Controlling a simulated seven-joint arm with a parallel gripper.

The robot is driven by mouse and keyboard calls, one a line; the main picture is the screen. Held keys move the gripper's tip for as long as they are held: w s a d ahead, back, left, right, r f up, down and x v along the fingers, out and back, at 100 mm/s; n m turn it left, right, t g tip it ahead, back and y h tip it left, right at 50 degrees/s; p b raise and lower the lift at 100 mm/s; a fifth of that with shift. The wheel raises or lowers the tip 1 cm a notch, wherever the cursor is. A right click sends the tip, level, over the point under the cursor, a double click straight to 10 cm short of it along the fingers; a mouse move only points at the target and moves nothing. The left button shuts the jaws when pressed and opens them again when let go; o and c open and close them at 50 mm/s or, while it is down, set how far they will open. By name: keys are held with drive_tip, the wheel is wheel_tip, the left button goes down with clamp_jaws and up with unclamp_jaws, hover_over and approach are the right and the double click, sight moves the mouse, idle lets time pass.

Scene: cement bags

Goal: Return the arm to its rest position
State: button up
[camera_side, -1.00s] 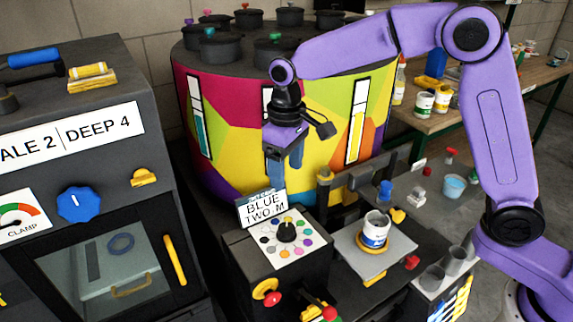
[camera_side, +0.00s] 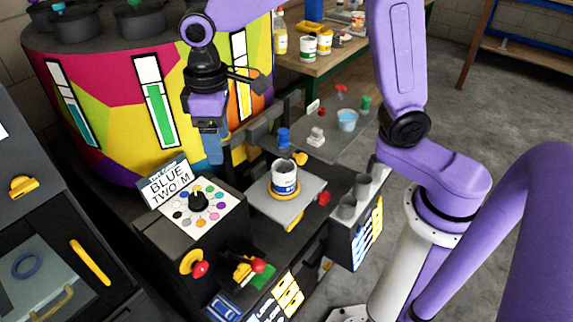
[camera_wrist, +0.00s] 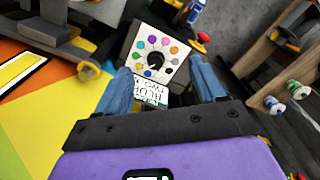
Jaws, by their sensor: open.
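My gripper (camera_side: 213,158) hangs from my purple arm in the side view, pointing down with its blue fingers. It is above and a little to the right of the "BLUE TWO M" sign (camera_side: 166,184), behind the colour dial panel (camera_side: 208,217). In the wrist view my gripper (camera_wrist: 163,77) has its two blue fingers spread wide apart with nothing held between them. The dial panel (camera_wrist: 137,52) and the sign (camera_wrist: 148,88) show beyond the gap, apart from the fingers. No marker for the rest position is visible.
A paint can (camera_side: 285,178) stands on a grey platform (camera_side: 262,207) right of the dial panel. The large multicoloured drum (camera_side: 105,90) is close behind my gripper. Grey cups (camera_side: 345,208) stand further right. The grey floor (camera_side: 470,100) at right is clear.

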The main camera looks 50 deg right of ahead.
drive_tip(key=s+d+f+n, duration=0.1)
drive_tip(key=s+d+n, duration=0.1)
drive_tip(key=s+d, duration=0.5)
drive_tip(key=s+d+f+n, duration=0.1)
drive_tip(key=s+d+n, duration=0.2)
drive_tip(key=s+d, duration=0.5)
drive_tip(key=s, duration=0.7)
drive_tip(key=shift+s+f, duration=0.2)
drive_tip(key=shift+s, duration=0.15)
